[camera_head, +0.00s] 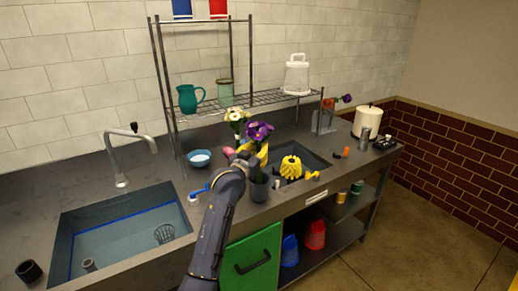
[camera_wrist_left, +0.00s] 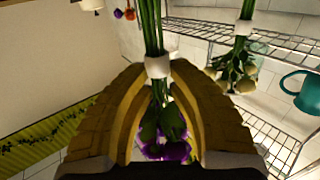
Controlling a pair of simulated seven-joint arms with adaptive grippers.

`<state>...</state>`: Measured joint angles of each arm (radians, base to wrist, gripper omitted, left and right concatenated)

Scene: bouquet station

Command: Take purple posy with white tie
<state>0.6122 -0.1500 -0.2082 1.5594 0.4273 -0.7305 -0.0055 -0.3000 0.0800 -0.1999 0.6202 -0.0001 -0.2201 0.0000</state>
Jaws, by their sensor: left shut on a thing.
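The purple posy (camera_head: 258,132) stands upright in the head view, blooms above my left gripper (camera_head: 252,157). In the left wrist view, its purple blooms (camera_wrist_left: 165,146) show between the yellow fingers, and its white tie (camera_wrist_left: 158,67) sits at the fingertips. My left gripper (camera_wrist_left: 158,85) is shut on the green stems around the tie. A dark vase (camera_head: 259,188) stands just below the gripper; I cannot tell whether the stems are still inside it. My right gripper is not in view.
A posy of pale flowers (camera_head: 236,116) with a white tie stands close behind. A white bowl (camera_head: 199,158) is left of it. A wire rack (camera_head: 262,99) holds a teal jug (camera_head: 190,97). A yellow ribbed object (camera_head: 291,167) is at the right sink. The left sink (camera_head: 125,235) is open.

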